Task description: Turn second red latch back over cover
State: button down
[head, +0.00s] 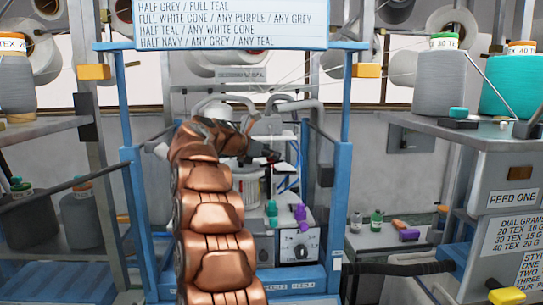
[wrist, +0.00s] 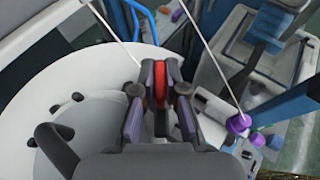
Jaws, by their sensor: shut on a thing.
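My gripper (wrist: 160,72) is shut on a red latch (wrist: 160,90), whose red part shows between the dark fingers in the wrist view. Beneath and to the left lies a large white round surface (wrist: 52,82) with a dark-spotted disc (wrist: 85,120) on it; I cannot tell which part is the cover. In the head view my copper arm hides much of the machine, and my gripper (head: 268,160) is small and dark above a pale cylinder (head: 246,188). The fingers hide most of the latch, and no other red latch can be told apart.
Purple knobs (head: 300,214) and a teal knob (head: 271,210) stand on the machine, right of my arm. Blue posts (head: 335,180) frame it. Shelves with yarn cones (head: 440,85) stand either side. Thin yarns (wrist: 212,55) run close to my gripper in the wrist view.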

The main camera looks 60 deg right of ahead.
jog(key=shift+r, duration=0.1)
jog(key=c, duration=1.2)
grip_release()
jog(key=v, duration=1.2)
